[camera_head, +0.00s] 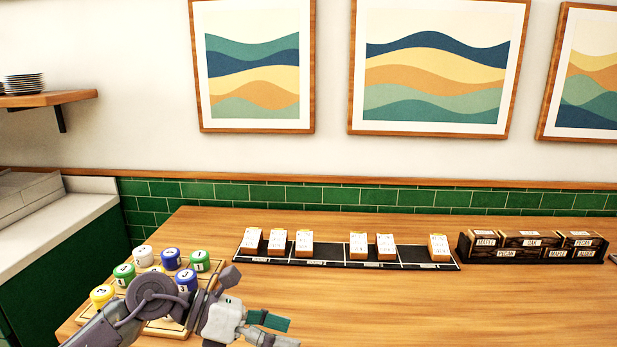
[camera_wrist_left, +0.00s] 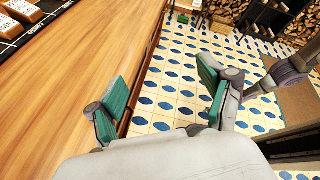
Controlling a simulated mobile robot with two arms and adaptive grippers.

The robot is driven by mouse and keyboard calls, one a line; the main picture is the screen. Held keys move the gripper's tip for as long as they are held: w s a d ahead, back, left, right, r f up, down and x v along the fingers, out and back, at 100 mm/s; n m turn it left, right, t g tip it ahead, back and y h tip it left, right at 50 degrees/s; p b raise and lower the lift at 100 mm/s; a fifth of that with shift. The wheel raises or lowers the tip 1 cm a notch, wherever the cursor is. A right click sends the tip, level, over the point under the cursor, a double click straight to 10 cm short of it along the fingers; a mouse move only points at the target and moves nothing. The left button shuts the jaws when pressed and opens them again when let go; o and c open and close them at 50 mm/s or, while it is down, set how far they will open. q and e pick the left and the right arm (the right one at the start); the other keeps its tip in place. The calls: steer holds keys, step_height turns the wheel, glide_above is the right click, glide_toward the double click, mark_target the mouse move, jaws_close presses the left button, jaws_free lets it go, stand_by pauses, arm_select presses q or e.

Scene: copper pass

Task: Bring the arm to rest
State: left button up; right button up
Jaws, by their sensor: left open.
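My left arm comes in from the lower left in the head view. Its gripper (camera_head: 278,330) is above the front left part of the wooden table, close to the lower edge of the picture. In the left wrist view the left gripper (camera_wrist_left: 158,98) is open, with its green-padded fingers wide apart and nothing between them. One finger is over the wooden table (camera_wrist_left: 95,75) and the other over the tiled floor (camera_wrist_left: 180,75). My right gripper is in neither view.
Behind my left arm, a wooden board (camera_head: 165,331) holds several numbered, coloured jars (camera_head: 171,258). A black tray (camera_head: 334,258) with boxes stands farther back. A black rack (camera_head: 531,257) of labelled blocks is at the right. The table's front right is clear.

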arm_select(q)
steer(key=s+d+r+n+t+h, duration=0.1)
steer(key=d+r+n+t+h, duration=0.3)
steer(key=r+n+h, duration=0.2)
steer(key=w+a+r+n+t+y, duration=0.1)
steer(key=w+a+r+n+t, duration=0.2)
steer(key=n+t, duration=0.75)
steer(key=w+a+f+n+t+y, duration=0.2)
steer(key=a+f+n+t+y, duration=0.35)
steer(key=a+n+y, duration=0.7)
steer(key=s+a+f+n+g+y, duration=0.2)
steer(key=s+f+n+g+y, duration=0.15)
steer(key=f+n, duration=0.35)
steer(key=s+a+f+n+g+y, duration=0.25)
steer(key=f+n+g, duration=0.2)
steer(key=f, duration=0.45)
steer(key=s+f+n+g, duration=0.3)
steer(key=s+f+g, duration=0.25)
steer(key=s, duration=0.55)
steer(key=s+f+n+g, duration=0.35)
steer(key=s+f, duration=0.35)
steer(key=s, duration=0.3)
step_height(320, 180, down, 25)
steer(key=s+m+g, duration=0.1)
steer(key=g, duration=0.1)
steer(key=s+a+f, duration=0.3)
steer(key=s+f, duration=1.4)
steer(key=shift+a+f+g, duration=0.15)
steer(key=shift+f+g, duration=0.2)
steer(key=shift+g, duration=0.05)
